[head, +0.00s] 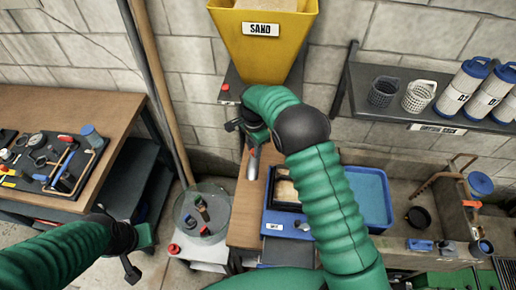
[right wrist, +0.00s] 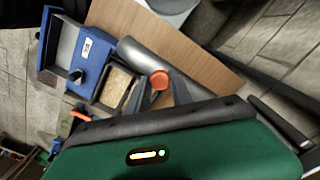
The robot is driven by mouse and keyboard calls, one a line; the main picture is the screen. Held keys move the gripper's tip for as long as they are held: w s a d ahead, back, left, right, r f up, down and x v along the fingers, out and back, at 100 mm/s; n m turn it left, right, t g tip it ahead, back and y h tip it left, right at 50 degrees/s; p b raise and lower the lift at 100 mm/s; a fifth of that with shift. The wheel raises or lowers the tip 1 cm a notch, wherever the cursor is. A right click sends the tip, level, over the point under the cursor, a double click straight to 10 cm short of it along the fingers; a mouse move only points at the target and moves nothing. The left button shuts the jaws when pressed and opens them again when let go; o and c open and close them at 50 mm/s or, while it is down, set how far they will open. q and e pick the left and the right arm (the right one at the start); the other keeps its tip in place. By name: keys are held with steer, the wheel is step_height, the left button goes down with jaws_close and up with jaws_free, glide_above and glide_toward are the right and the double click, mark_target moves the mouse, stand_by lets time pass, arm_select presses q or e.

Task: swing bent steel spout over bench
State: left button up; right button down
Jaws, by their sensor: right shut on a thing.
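The bent steel spout (head: 253,164) hangs as a grey tube below the yellow sand hopper. In the right wrist view it is a grey cylinder (right wrist: 146,62) above the wooden bench top (right wrist: 112,18), with an orange-red knob (right wrist: 159,80) at its near end. My right gripper (head: 250,138) is shut at this knob end; the fingers (right wrist: 164,94) stand on both sides of the knob. The bench (head: 243,215) shows below the spout in the head view. My left gripper (head: 136,257) is low at the left, away from the spout; its jaw gap is unclear.
The yellow hopper (head: 262,48) marked SAND is above. A blue tray (head: 372,195) lies right of the spout. A round clear dish (head: 188,222) with small items stands left. A shelf (head: 350,95) with baskets and canisters is at right; a tool table (head: 108,100) is at left.

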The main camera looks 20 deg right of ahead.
stand_by(0.3)
steer(key=c, duration=1.1)
jaws_free()
steer(key=shift+w+d, duration=0.1)
steer(key=shift+c, duration=0.2)
steer(key=shift+r, duration=0.4)
step_height(320, 180, up, 16)
steer(key=b, duration=0.2)
steer(key=shift+b, duration=0.35)
steer(key=shift+f, duration=0.1)
